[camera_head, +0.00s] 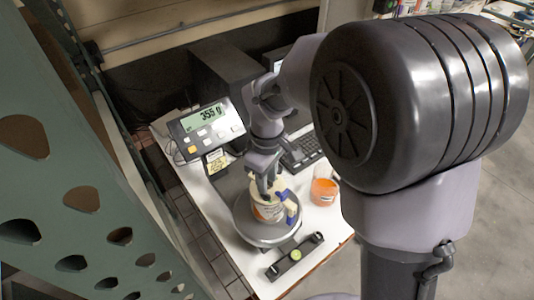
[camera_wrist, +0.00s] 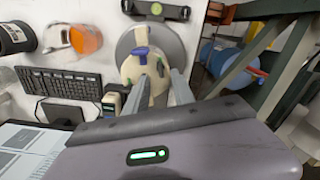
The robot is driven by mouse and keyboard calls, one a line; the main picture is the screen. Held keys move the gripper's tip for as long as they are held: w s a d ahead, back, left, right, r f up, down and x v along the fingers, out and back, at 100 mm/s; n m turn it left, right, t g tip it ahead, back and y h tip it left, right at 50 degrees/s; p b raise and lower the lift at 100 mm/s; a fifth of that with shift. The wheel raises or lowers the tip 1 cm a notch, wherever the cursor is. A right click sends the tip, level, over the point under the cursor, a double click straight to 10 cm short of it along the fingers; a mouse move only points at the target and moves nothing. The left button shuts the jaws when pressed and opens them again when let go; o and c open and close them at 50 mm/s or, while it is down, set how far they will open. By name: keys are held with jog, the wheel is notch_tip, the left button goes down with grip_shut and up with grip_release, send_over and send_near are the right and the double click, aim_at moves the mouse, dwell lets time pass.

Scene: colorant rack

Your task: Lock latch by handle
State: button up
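A cream container (camera_head: 266,208) with a printed label stands on the round grey plate of a scale (camera_head: 243,222). A blue handle (camera_head: 291,211) shows at the container's right side; it is probably the latch handle. In the wrist view the same blue handle (camera_wrist: 142,53) lies across the far part of the cream container (camera_wrist: 131,70). My gripper (camera_head: 264,187) is just above the container, pointing down. In the wrist view my gripper (camera_wrist: 160,76) has its two grey fingers spread, with the container's top beyond and between them. I cannot tell whether a finger touches the container.
A scale display (camera_head: 205,128) reads about 355 g. A keyboard (camera_head: 303,150) and an orange-filled cup (camera_head: 325,191) are to the right. A dark bar with a green disc (camera_head: 295,256) lies in front. Green rack posts (camera_head: 60,190) stand at left.

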notch_tip(320, 180, up, 12)
jog(key=p, duration=0.1)
jog(key=shift+f+p, duration=0.25)
jog(key=shift+p, duration=0.05)
jog(key=m+t+y+b, duration=0.1)
jog(key=m+t+b, duration=0.2)
jog(key=m+b, duration=1)
send_near(267, 195)
jog(key=s+d+f+n+b, duration=0.3)
jog(key=s+d+n+b, duration=0.2)
jog(key=s, duration=0.2)
jog(key=s+d+f+m+t+y+b, duration=0.1)
jog(key=s+d+f+m+t+b, duration=0.1)
jog(key=s+f+m+b, duration=0.5)
notch_tip(267, 195, down, 3)
jog(key=shift+s+f+t+b, duration=0.15)
jog(key=shift+s+t+b, duration=0.2)
jog(key=shift+b, duration=0.8)
